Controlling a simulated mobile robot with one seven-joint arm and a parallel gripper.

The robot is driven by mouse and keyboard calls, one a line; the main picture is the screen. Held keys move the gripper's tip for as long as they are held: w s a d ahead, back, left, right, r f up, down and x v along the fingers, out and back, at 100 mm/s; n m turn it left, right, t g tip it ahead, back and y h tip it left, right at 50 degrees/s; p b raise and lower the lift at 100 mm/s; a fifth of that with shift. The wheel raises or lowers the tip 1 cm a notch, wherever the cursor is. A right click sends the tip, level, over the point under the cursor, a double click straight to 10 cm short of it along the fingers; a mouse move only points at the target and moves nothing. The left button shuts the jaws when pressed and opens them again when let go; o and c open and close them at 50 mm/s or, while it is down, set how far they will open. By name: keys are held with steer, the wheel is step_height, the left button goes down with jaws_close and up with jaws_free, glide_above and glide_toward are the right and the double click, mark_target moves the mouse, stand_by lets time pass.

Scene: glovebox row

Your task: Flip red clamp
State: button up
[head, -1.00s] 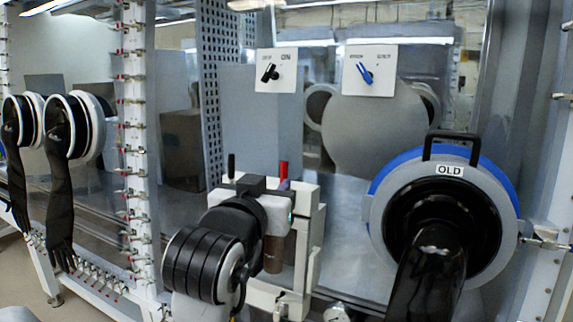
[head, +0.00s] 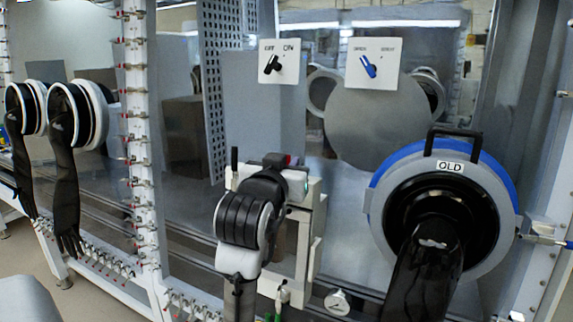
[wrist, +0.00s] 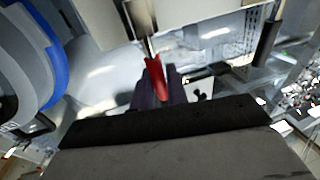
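The red clamp (wrist: 156,78) shows in the wrist view as a red handle between or just in front of the dark fingers of my gripper (wrist: 160,88). In the head view, only a small dark red patch of the clamp (head: 295,161) shows beside my gripper (head: 270,162), on top of the white boxy fixture (head: 309,215). My gripper and wrist hide most of the clamp there. I cannot tell whether the fingers touch the handle or how far apart they are.
A black upright handle (head: 234,160) stands left of my gripper. The round port marked OLD (head: 449,166), with a black glove, is at the right. Two switch plates, one black-knobbed (head: 280,61) and one blue-knobbed (head: 372,62), are above. Black gloves (head: 66,170) hang at the left.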

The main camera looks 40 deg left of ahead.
jaws_close()
